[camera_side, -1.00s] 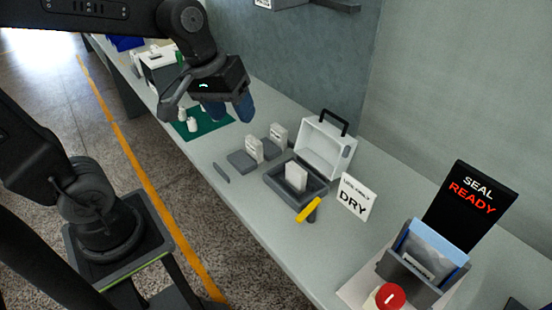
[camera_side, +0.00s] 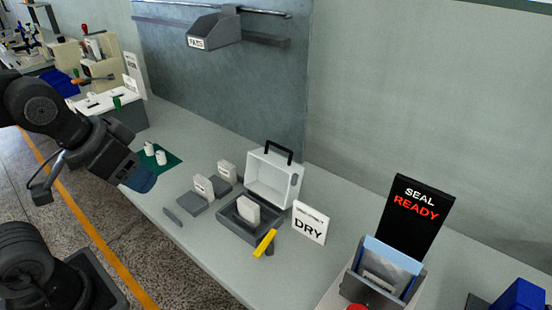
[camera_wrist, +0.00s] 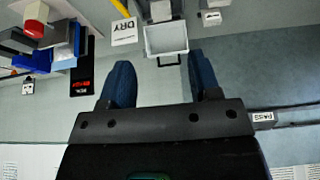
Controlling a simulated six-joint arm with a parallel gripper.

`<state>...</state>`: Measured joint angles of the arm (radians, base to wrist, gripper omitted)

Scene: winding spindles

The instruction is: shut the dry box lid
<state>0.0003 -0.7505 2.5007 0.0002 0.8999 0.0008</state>
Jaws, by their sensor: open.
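The dry box stands on the bench with its white lid (camera_side: 272,180) raised, leaning back and topped by a black handle. Its dark grey base (camera_side: 232,222) is open and holds a pale upright block (camera_side: 248,210). A yellow bar (camera_side: 265,243) sits at the base's near right corner. In the wrist view the lid (camera_wrist: 165,40) appears upside down, beyond the fingertips. My gripper (camera_side: 141,180) is left of the box, near the green mat and apart from the box. Its two blue fingers (camera_wrist: 160,70) are spread with nothing between them.
A DRY sign (camera_side: 309,222) stands right of the box. Two grey pads with pale blocks (camera_side: 203,187) lie left of it. A SEAL READY panel (camera_side: 418,213) and a grey holder (camera_side: 385,272) stand at right. A PASS bin (camera_side: 213,30) hangs on the wall.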

